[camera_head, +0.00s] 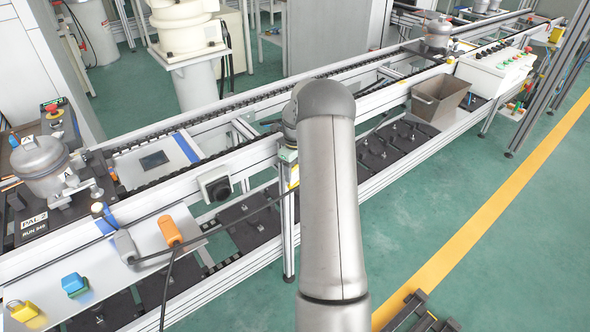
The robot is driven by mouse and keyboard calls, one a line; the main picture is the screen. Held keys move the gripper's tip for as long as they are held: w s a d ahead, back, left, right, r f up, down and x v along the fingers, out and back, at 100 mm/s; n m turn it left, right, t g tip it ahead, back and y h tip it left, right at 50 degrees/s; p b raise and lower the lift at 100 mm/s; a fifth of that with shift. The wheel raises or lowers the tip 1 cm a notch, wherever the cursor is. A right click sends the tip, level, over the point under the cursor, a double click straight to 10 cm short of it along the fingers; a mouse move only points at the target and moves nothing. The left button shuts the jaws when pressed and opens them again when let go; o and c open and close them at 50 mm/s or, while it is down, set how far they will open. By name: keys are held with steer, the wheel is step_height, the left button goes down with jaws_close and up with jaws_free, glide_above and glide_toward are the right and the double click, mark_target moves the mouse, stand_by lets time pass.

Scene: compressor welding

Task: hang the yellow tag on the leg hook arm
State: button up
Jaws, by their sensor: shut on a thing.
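My arm rises through the middle of the picture and bends at its top over the conveyor's near side. Its far end is hidden behind my own arm link, so my gripper and its fingers do not show. An upright leg (288,230) stands just left of my arm at the conveyor's near edge, with a pale green piece at its top. A small yellow patch (293,177) shows high on this leg, partly behind my arm. I cannot tell whether it is the yellow tag. A hook arm on the leg cannot be made out.
A conveyor frame (240,160) runs from lower left to upper right. A compressor (42,165) stands at left. A panel at lower left holds an orange handle (170,232), a blue block (74,285) and a yellow block (24,311). A grey-brown bin (437,98) sits right.

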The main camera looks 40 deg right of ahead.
steer(key=o, duration=1.4)
step_height(320, 180, up, 17)
steer(key=b, duration=0.1)
steer(key=s+a+r+n, duration=0.3)
steer(key=a+n, duration=0.4)
steer(key=a, duration=0.3)
steer(key=s+a+n, duration=1.4)
steer(key=a+n, duration=0.2)
steer(key=a, duration=0.3)
steer(key=s+a+f+n, duration=0.1)
steer(key=s+n, duration=0.2)
steer(key=s, duration=0.1)
steer(key=s+a+f+n, duration=0.2)
steer(key=s+n, duration=0.2)
steer(key=s+a+f+n, duration=0.2)
steer(key=s+n, duration=0.1)
steer(key=s, duration=0.1)
steer(key=shift+s+f+n, duration=0.1)
steer(key=shift+s+n, duration=0.2)
